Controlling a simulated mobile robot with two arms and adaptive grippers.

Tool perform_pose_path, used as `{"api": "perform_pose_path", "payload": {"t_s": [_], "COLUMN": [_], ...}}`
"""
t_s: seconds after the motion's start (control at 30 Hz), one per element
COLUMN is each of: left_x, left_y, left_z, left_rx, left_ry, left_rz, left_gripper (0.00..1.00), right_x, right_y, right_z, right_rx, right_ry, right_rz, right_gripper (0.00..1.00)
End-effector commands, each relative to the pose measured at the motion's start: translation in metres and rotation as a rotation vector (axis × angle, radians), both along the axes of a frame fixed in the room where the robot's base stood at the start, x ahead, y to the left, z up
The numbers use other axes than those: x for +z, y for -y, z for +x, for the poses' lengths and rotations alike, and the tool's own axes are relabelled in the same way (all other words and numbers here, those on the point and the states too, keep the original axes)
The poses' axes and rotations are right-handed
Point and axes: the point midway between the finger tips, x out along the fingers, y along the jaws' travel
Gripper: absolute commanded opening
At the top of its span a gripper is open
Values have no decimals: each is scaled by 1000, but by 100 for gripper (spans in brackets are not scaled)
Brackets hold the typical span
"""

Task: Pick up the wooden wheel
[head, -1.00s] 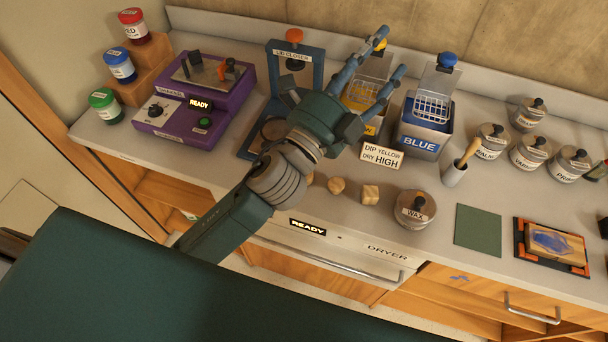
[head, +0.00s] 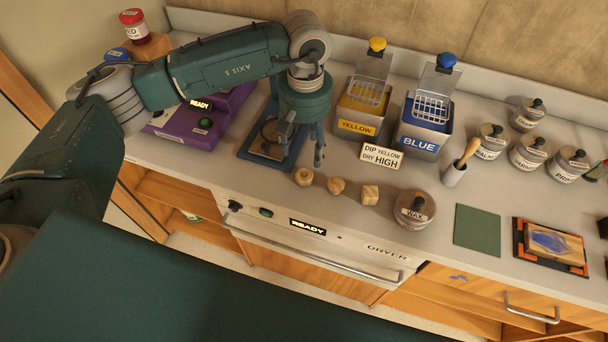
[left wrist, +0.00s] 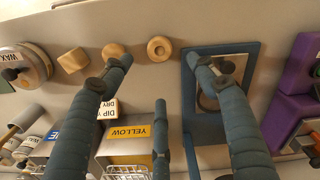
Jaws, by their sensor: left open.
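The wooden wheel (head: 303,177), a small round piece with a centre hole, lies on the counter at the left end of a row of wooden pieces. It also shows in the left wrist view (left wrist: 159,48), its hole clearly visible. My left gripper (head: 302,150) points down just behind the wheel, open and empty. In the left wrist view my left gripper (left wrist: 158,62) has its fingers spread, with the wheel in the gap between their tips. They look apart from it. My right gripper is not in view.
A round wooden piece (head: 336,186) and a wooden block (head: 369,195) lie right of the wheel, with the wax tin (head: 414,209) beyond. The blue-framed stand (head: 247,150) is close behind-left. Yellow (head: 357,126) and blue (head: 421,142) dip tanks stand behind. The dryer front (head: 310,240) lies below the counter edge.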

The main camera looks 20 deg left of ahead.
Motion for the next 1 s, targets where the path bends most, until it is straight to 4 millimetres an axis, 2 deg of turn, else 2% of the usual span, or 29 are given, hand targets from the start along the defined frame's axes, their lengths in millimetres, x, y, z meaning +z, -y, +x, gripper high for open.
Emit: {"api": "perform_pose_path", "payload": {"t_s": [0.2,0.37,0.47,0.6,0.73,1.0], "left_x": [-33,-46,-53,-71,-90,-99], "left_y": [0,0,0,-1,-1,-1], "left_z": [-2,-2,-4,-9,-8,-7], "left_rx": [0,-1,-1,0,1,-1], "left_ry": [-6,-3,-5,-8,-6,-1], "left_rz": [2,0,0,-1,-2,-2], "left_gripper": [59,59,59,59,59,59], "right_x": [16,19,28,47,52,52], "right_y": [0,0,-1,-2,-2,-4], "right_z": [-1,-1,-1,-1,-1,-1], "right_rx": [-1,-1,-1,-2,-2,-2], "right_ry": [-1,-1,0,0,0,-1], "right_rz": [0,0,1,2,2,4], "right_gripper": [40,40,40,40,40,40]}}
